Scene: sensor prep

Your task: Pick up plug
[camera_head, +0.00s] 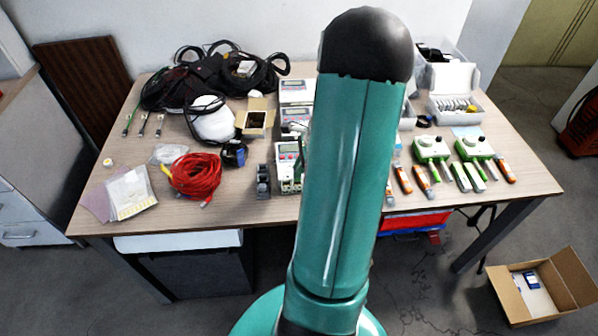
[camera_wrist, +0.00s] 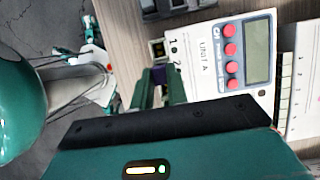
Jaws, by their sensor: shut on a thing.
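My gripper (camera_wrist: 161,84) points at the table's near edge, in front of a white meter (camera_wrist: 220,55) with a grey screen and pink-red buttons. Its green fingers are close together on a small dark purple piece, which I take to be the plug (camera_wrist: 159,74). Most of the plug is hidden between the fingers. A small pale socket-like block (camera_wrist: 157,49) is just beyond the fingertips, beside the meter. In the head view my arm covers the middle of the table, and the meter (camera_head: 286,152) shows just left of it.
Dark grey blocks (camera_head: 263,181) stand left of the meter. A red cable coil (camera_head: 195,175), black cables (camera_head: 215,75) and a small open carton (camera_head: 257,118) lie on the left. Green devices (camera_head: 432,149) and orange-handled tools (camera_head: 421,180) crowd the right. Bare wood shows at the front left.

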